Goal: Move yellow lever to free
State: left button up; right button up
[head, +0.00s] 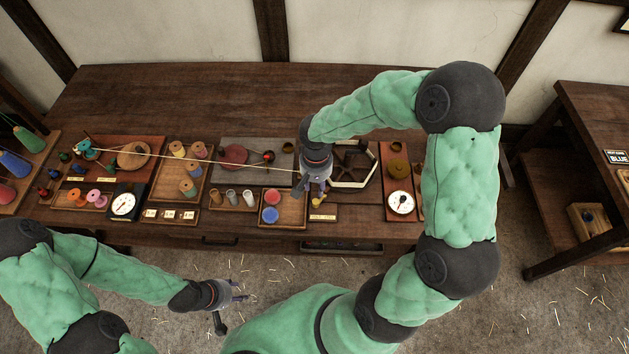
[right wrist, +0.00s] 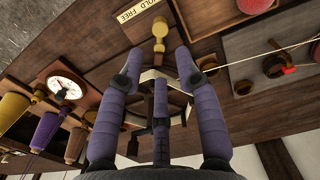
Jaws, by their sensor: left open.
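The yellow lever (right wrist: 160,29) shows in the right wrist view on a wooden panel, just beyond my fingertips. Beside it is a label plate (right wrist: 136,12) reading HOLD and FREE. In the head view the lever (head: 316,202) shows small below my right gripper, above the label plate (head: 322,217). Which word it points at is unclear. My right gripper (head: 315,191) points down over it. In the right wrist view its fingers (right wrist: 158,66) are spread apart with nothing between the tips. My left gripper (head: 240,291) is open and empty, in front of the bench over the floor.
A hexagonal reel (head: 352,167) stands close behind my right gripper. A taut cord (head: 205,158) runs across the bench to that area. A tray with a red and a blue disc (head: 283,222) lies left of the lever. A dial (head: 400,203) is to the right. The bench's back is clear.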

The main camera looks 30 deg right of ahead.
aim_at(316, 201)
notch_tip(316, 201, down, 10)
jog(key=b, duration=0.7)
jog(key=shift+f+b, duration=0.15)
jog(key=shift+b, duration=0.25)
jog(key=shift+s+d, duration=0.8)
jog(key=shift+s, duration=0.05)
jog(key=shift+s+d+b, duration=0.15)
jog(key=shift+s+d, duration=0.05)
jog(key=shift+d, duration=0.3)
jog(key=shift+s+d+b, duration=0.15)
jog(key=shift+d, duration=0.9)
jog(key=shift+a, duration=0.1)
jog(key=shift+a, duration=0.15)
